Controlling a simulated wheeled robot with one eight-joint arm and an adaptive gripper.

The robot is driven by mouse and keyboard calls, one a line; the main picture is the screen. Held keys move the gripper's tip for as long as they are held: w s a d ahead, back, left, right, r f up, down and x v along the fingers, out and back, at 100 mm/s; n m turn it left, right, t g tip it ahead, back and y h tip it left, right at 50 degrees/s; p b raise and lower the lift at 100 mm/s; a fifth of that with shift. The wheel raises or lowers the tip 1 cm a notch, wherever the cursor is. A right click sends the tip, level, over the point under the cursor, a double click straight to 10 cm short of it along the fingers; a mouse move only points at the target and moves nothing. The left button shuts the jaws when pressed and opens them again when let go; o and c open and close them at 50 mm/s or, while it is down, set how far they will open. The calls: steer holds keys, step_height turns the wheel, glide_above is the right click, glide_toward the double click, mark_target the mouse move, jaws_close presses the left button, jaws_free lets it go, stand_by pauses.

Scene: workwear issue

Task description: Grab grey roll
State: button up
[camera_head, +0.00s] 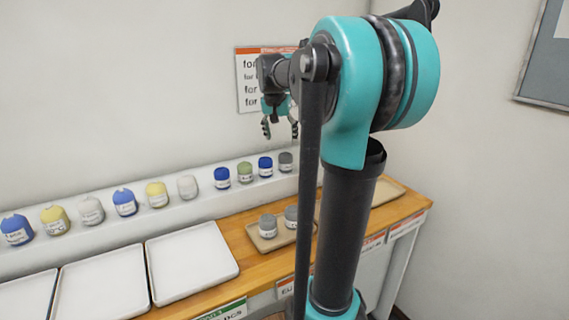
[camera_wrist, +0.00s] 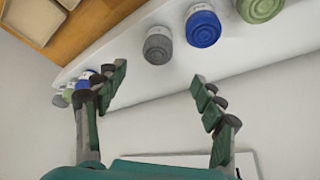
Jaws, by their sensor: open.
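A grey roll (camera_head: 286,161) stands upright on the white raised ledge, at the right end of the visible row. In the wrist view a grey roll (camera_wrist: 158,46) shows ahead of the fingertips, between their lines, next to a blue roll (camera_wrist: 203,27). Two more grey rolls, one (camera_head: 268,226) and another (camera_head: 291,216), stand on a small tan tray (camera_head: 258,242). My gripper (camera_head: 280,124) is open and empty above the ledge, apart from the rolls. It also shows open in the wrist view (camera_wrist: 160,74). My arm hides part of the ledge.
Blue, yellow, white and green rolls line the ledge (camera_head: 120,225). Several white trays (camera_head: 190,262) lie empty on the wooden table (camera_head: 240,225). Another tan tray (camera_head: 385,192) is at the right. A wall sign (camera_head: 246,85) is behind my gripper.

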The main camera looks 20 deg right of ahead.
mark_target(286, 155)
steer(key=x, duration=1.1)
steer(key=shift+d, duration=0.25)
steer(key=shift+c, duration=0.2)
steer(key=c, duration=1.2)
